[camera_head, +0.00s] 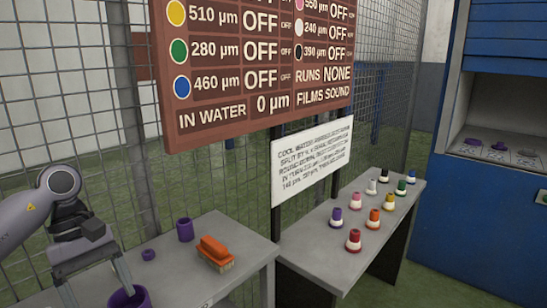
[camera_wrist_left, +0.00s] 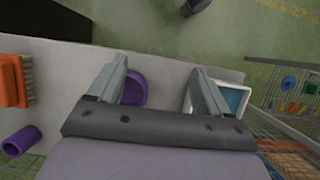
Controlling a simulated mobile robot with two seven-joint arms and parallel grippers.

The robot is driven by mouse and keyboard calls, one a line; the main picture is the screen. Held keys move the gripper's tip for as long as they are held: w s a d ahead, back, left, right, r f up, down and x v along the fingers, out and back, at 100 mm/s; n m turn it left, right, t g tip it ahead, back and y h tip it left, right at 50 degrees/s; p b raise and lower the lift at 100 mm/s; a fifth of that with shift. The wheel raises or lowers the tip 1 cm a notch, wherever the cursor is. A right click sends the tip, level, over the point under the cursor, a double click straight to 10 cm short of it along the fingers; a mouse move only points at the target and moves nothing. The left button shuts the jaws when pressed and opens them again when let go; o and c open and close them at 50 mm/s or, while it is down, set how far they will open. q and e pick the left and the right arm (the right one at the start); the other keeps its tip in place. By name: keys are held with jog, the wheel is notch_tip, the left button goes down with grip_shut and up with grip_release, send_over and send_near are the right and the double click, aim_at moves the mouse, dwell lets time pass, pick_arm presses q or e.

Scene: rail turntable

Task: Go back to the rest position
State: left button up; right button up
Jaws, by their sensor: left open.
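My left gripper (camera_head: 95,280) is at the lower left of the head view, over the front of the grey table (camera_head: 190,268). Its two fingers stand apart with nothing between them that I can see gripped; they also show in the left wrist view (camera_wrist_left: 158,68). A purple round cup (camera_head: 130,299) lies close by the right finger in the head view. In the left wrist view a purple round thing (camera_wrist_left: 134,90) shows beside the left finger, partly hidden by it. I cannot tell whether they touch. My right gripper is in neither view.
On the table are a purple cylinder (camera_head: 185,230), a small purple piece (camera_head: 148,254) and an orange brush (camera_head: 215,252). A blue-and-white tray (camera_wrist_left: 236,98) is by a finger. A second table (camera_head: 315,258) holds several coloured bottles. Mesh fence and a sign (camera_head: 265,70) stand behind.

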pick_arm(q)
jog(key=s+d+n+t+h+p, duration=0.25)
jog(key=d+n+t+h, duration=0.65)
jog(key=d+n+h, duration=1.05)
jog(key=s+a+f+n+t+y+p, duration=0.1)
jog(key=f+n+y, duration=0.5)
jog(key=n, duration=0.6)
jog(key=s+a+f+n+t+y, duration=0.2)
jog(key=a+f+n+t+y, duration=0.2)
jog(key=n, duration=0.8)
jog(key=s+a+f+n+t+y+p, duration=0.1)
jog(key=a+f+n+y, duration=0.3)
jog(key=f+n+y, duration=0.4)
jog(key=s+n+t+y, duration=0.1)
jog(key=n, duration=0.3)
jog(key=shift+s+t+y+p, duration=0.3)
jog(key=shift+s+t+y, duration=0.05)
jog(key=shift+t, duration=0.05)
jog(key=s+f+n+g, duration=0.1)
jog(key=s+f, duration=0.1)
jog(key=s+a+f+n+g, duration=0.1)
jog(key=s+n, duration=0.1)
jog(key=s+f+n+g+y, duration=0.1)
jog(key=s+f, duration=0.1)
jog(key=shift+s+a+f, duration=0.25)
jog(key=shift+s+f, duration=0.05)
jog(key=shift+s, duration=0.05)
jog(key=shift+c, duration=0.3)
